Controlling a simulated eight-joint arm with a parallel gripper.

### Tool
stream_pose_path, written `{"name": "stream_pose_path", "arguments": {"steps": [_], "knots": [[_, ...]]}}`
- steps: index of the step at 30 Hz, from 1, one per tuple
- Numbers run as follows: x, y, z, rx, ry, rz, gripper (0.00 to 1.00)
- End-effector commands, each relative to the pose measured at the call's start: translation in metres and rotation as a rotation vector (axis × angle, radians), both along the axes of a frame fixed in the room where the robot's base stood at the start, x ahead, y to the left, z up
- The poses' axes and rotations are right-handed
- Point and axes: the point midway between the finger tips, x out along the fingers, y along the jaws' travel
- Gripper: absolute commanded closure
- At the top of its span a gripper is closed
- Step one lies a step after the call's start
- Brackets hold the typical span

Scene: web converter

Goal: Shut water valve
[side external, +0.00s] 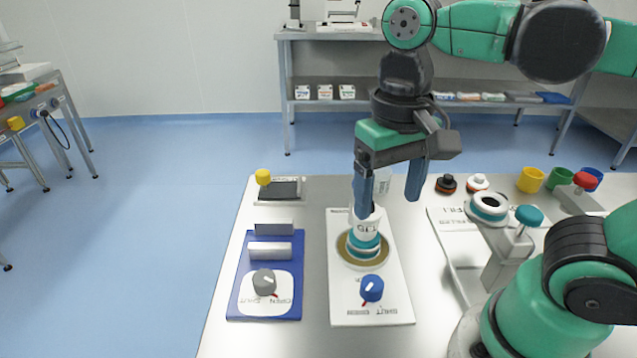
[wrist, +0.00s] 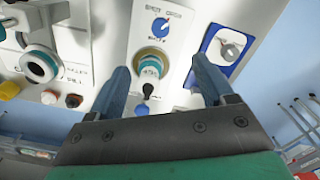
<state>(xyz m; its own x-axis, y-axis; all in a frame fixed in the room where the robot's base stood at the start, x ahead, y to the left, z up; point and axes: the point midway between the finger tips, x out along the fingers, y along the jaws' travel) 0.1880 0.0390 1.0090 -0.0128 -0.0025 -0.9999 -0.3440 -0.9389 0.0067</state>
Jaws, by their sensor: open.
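A blue knob (side external: 372,288) with a white line on top sits on a white panel (side external: 345,315), with small lettering that seems to include SHUT beside it. It also shows in the wrist view (wrist: 160,26). A grey knob (side external: 264,281) sits on a blue-edged panel (side external: 234,310) marked OPEN and SHUT, and shows in the wrist view (wrist: 230,52). I cannot tell for certain which is the water valve or its exact setting. My gripper (side external: 388,198) is open, pointing down, above and behind the blue knob and apart from it. Its fingers (wrist: 160,65) look empty.
A white and teal container (side external: 367,235) stands on a round ring in the white panel, close below my fingers. A teal-topped post (side external: 528,215) and several coloured cups are to the right.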

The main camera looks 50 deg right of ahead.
Motion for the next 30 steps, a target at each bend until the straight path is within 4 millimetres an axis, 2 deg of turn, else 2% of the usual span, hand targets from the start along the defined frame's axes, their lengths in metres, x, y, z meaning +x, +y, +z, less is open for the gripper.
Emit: {"name": "stream_pose_path", "arguments": {"steps": [1,6,12,23,30], "knots": [[0.001,-0.001,-0.016,0.001,-0.008,0.001,0.25],[0.001,-0.001,-0.057,0.002,-0.011,0.001,0.25],[0.002,-0.001,-0.090,0.002,-0.012,0.002,0.25],[0.002,-0.001,-0.111,0.003,-0.013,0.002,0.25],[0.002,-0.001,-0.133,0.002,-0.014,0.002,0.25]]}}
